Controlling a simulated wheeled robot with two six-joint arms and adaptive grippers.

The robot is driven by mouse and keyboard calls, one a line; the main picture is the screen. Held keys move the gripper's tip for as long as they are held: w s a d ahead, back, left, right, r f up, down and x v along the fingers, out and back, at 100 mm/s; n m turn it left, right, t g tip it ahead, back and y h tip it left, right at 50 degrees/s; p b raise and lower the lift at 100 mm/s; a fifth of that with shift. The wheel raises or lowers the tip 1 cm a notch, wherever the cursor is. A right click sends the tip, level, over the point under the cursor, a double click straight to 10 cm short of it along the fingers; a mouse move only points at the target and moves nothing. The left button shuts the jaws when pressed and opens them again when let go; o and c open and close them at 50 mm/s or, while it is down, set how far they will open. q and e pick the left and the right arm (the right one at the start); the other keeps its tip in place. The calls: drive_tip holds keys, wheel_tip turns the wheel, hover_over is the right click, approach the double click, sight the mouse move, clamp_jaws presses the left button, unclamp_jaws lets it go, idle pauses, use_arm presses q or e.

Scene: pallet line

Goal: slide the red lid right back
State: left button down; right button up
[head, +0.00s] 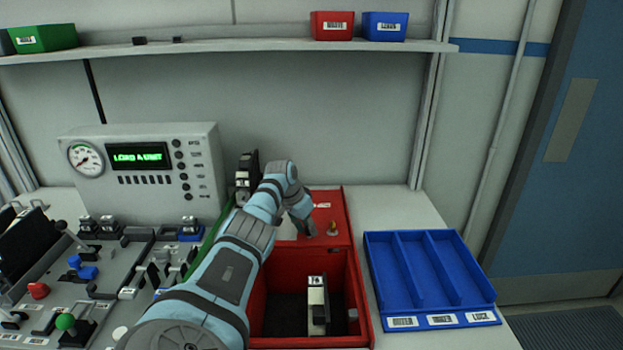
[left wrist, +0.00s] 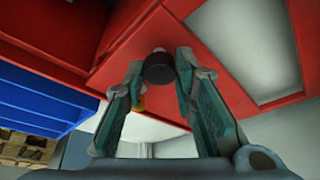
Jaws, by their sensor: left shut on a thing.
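The red lid (head: 325,205) lies at the back of the red box (head: 365,300), whose front part stands open. The lid also shows in the left wrist view (left wrist: 125,55), with a black knob (left wrist: 158,68) on it. My left gripper (left wrist: 160,72) is shut on this knob, one finger on each side. In the head view my left gripper (head: 307,230) is over the lid, and my arm hides the box's left side and part of the lid. A small yellowish piece (head: 332,228) sits on the lid just right of the gripper. My right gripper is not in view.
A black-and-white unit (head: 318,305) stands inside the open box. A blue tray (head: 372,265) with three empty compartments lies to the right. A panel with a gauge (head: 150,165) and a fixture board with several knobs are at left. A shelf (head: 240,46) runs above.

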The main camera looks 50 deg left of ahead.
use_arm(q)
drive_tip(key=c, duration=1.3)
unclamp_jaws()
drive_tip(key=shift+w, duration=0.15)
drive_tip(key=shift+r, duration=0.1)
drive_tip(key=v, duration=1.2)
drive_tip(key=shift+w, duration=0.1)
